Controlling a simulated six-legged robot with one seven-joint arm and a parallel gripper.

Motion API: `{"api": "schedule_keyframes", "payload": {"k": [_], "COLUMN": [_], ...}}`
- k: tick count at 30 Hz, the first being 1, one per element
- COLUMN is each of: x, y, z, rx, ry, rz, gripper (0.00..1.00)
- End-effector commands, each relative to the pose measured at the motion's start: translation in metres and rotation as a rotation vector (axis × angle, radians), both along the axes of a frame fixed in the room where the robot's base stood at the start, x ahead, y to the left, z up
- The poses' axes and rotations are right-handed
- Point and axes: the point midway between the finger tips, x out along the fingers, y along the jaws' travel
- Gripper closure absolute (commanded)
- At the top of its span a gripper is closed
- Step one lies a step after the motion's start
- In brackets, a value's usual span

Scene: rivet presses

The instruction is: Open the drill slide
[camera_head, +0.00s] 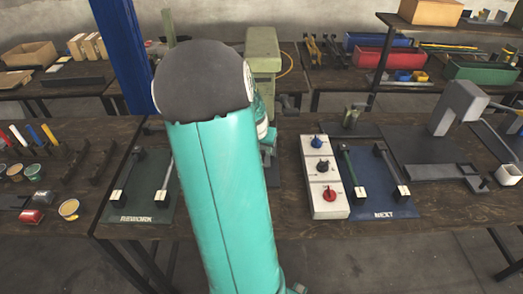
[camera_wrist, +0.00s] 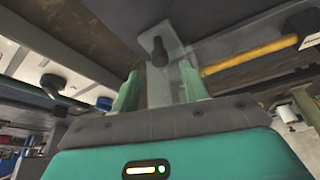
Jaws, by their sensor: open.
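In the wrist view, a dark rounded handle (camera_wrist: 157,58) stands out in front of a pale grey metal part (camera_wrist: 165,35); this may be the drill slide, but I cannot be sure. My gripper (camera_wrist: 160,72) is open, with one green finger on each side of the lower part of the handle. I cannot tell whether either finger touches it. In the head view, a green machine (camera_head: 263,48) stands behind my arm. My arm hides its lower part and my gripper there. I cannot tell how far the slide is open.
A white control box (camera_head: 323,177) with blue, dark and red knobs stands right of my arm. The blue NEXT mat (camera_head: 375,208) lies beside it, and the green REWORK mat (camera_head: 130,210) lies left. A yellow rod (camera_wrist: 245,58) passes right of my gripper in the wrist view.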

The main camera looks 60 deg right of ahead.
Motion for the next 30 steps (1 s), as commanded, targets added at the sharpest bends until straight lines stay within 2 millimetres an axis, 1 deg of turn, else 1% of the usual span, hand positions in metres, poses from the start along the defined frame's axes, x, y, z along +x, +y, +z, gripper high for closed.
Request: {"api": "schedule_keyframes", "payload": {"k": [1,6,10,17,21,24,30], "x": [0.0,0.002,0.003,0.003,0.003,0.003,0.003], "y": [-0.004,-0.011,-0.013,-0.013,-0.013,-0.013,-0.013], "z": [-0.009,-0.028,-0.033,-0.033,-0.033,-0.033,-0.033], "rx": [0.002,0.001,0.0,-0.001,-0.001,0.0,0.0], "ry": [0.002,0.001,-0.001,-0.001,-0.001,-0.001,-0.001], "rz": [-0.002,0.001,0.001,0.001,0.001,0.001,0.001], "gripper": [0.56,0.56,0.56,0.56,0.83,1.0,1.0]}}
